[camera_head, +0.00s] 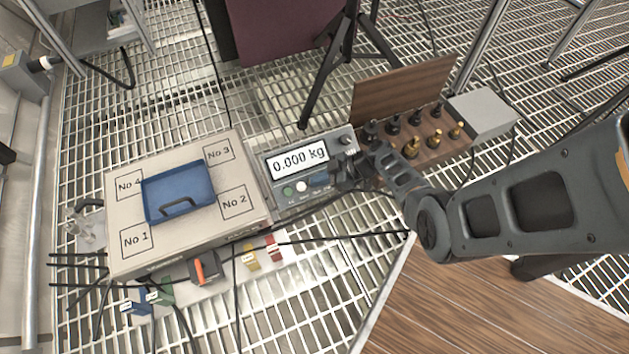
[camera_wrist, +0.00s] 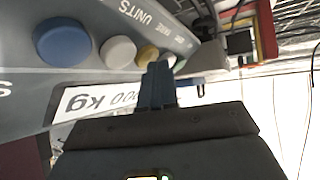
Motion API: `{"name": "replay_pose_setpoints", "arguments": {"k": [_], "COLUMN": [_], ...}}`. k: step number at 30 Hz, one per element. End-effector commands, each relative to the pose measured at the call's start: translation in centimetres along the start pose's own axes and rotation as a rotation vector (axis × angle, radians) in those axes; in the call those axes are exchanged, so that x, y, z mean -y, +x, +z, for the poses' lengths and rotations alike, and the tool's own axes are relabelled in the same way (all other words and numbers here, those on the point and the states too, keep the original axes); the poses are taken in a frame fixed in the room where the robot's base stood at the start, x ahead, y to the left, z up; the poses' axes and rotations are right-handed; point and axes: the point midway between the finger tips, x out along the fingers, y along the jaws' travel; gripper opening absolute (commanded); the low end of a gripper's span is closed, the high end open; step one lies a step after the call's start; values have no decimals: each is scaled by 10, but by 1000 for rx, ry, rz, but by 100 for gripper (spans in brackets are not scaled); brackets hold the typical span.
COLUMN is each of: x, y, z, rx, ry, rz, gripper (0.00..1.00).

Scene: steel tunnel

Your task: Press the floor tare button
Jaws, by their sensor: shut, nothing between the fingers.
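The grey weighing indicator (camera_head: 275,175) beside the floor scale reads 0.000 kg on its display (camera_head: 299,160). Its front carries a row of round buttons, including a green one (camera_head: 288,192). In the wrist view its panel shows a large blue button (camera_wrist: 62,42), a whitish button (camera_wrist: 118,52) and a yellow one (camera_wrist: 147,54), with the word UNITS legible. I cannot read which button is tare. My gripper (camera_head: 338,175) is shut and empty at the right of the panel. Its fingertips (camera_wrist: 160,70) overlap the button row beyond the yellow button; contact cannot be told.
The scale platform (camera_head: 120,205), marked No 1 to No 4, bears a blue tray (camera_head: 178,185). An open wooden box (camera_head: 405,92) of weights and a grey box (camera_head: 482,112) stand at right. Cables and coloured tags lie in front. A black stand (camera_head: 335,65) rises behind.

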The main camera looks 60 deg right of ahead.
Motion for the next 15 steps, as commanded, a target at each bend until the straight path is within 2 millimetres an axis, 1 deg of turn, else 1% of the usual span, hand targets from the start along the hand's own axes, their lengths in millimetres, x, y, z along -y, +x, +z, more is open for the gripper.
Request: {"name": "replay_pose_setpoints", "arguments": {"k": [10,15], "x": [0,2], "y": [1,-3], "z": [1,-2], "rx": [1,0], "ry": [0,0], "rz": [0,1], "gripper": [0,0]}}
